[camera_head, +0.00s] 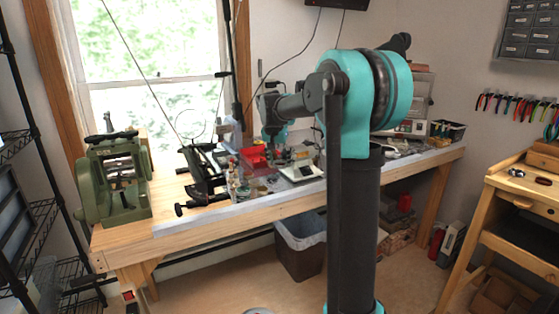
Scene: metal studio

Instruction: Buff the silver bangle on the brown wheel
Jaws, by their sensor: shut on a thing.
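The far end of my arm reaches away over the long workbench (196,212). My gripper (279,143) is small there, low over the bench's middle near a red box (254,158). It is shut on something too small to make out. I cannot pick out the silver bangle, and its place at the gripper is not clear. I cannot make out the brown wheel for certain among the machines and tools beside the arm's end. My own arm hides part of the bench behind it.
A green rolling machine (113,180) stands at the bench's left end. A black tool (203,180) and small bottles (233,183) stand near the front edge. A small scale (301,170) sits right of them. A wooden jeweller's desk (524,195) is at right; a bin (300,243) stands underneath the bench.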

